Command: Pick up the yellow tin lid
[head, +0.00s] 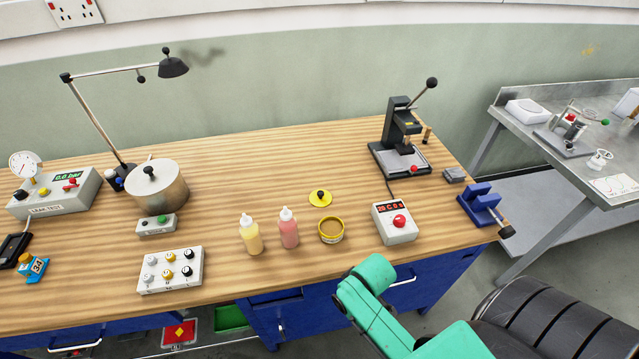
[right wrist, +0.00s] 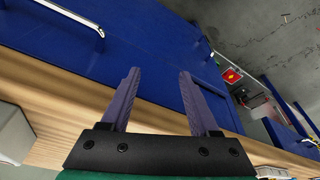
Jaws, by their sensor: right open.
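The yellow tin lid (head: 320,198) lies flat on the wooden bench in the head view, with a dark knob on top. The open yellow tin (head: 331,231) stands just in front of it, with brownish contents. My right gripper (right wrist: 158,75) is open and empty in the right wrist view, in front of the bench's blue drawer fronts. The lid does not show in that view. In the head view my green right arm reaches in from the bottom right, and its gripper is not visible there. My left gripper is in neither view.
A pink bottle (head: 288,229) and a pale yellow bottle (head: 251,235) stand left of the tin. A box with a red button (head: 395,222) stands to the right. A press (head: 401,145) is behind, right. Bench behind the lid is clear.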

